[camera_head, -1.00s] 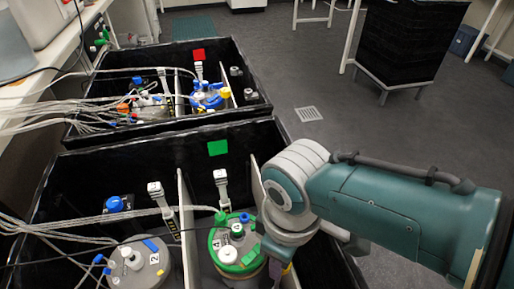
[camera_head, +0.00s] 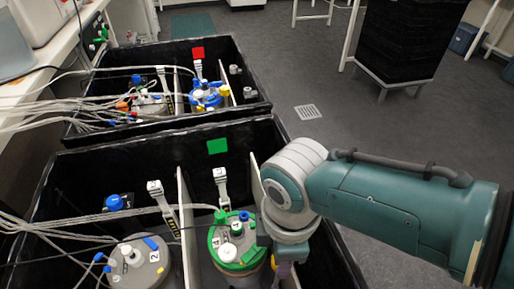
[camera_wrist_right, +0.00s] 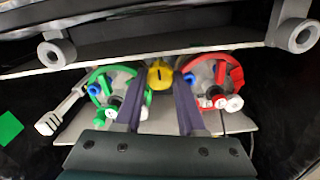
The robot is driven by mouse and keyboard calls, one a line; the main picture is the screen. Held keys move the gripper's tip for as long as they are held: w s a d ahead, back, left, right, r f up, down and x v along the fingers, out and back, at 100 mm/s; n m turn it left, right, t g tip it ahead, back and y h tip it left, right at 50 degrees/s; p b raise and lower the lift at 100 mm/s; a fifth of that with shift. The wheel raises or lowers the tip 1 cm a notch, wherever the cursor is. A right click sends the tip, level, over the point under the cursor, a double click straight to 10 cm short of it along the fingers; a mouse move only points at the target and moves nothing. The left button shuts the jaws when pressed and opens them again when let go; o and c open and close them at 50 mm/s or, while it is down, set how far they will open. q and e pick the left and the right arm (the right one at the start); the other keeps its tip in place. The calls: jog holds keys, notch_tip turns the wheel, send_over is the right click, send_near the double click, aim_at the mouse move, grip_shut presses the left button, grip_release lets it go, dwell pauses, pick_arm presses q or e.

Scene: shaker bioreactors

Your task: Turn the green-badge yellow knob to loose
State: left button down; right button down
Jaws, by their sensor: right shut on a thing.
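The yellow knob (camera_wrist_right: 160,74) shows in the right wrist view, between the green-ringed vessel lid and the red-ringed lid. A dark mark shows on its face. My right gripper (camera_wrist_right: 163,84) is shut on it, one finger on each side. The green badge (camera_head: 217,147) is on the back wall of the near black crate. It also shows at the left edge of the wrist view (camera_wrist_right: 8,128). My left gripper is not in view.
The near crate (camera_head: 120,160) also holds a grey-lidded vessel (camera_head: 140,265), left of a divider. The red-ringed lid (camera_wrist_right: 217,80) is close to my right fingers. Hoses (camera_head: 100,217) cross the crate's left side. A far crate bears a red badge (camera_head: 198,53). Open floor lies right.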

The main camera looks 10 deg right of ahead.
dwell(0.3)
jog(key=c, duration=0.5)
grip_release()
notch_tip(320, 180, up, 10)
jog(key=p, duration=0.5)
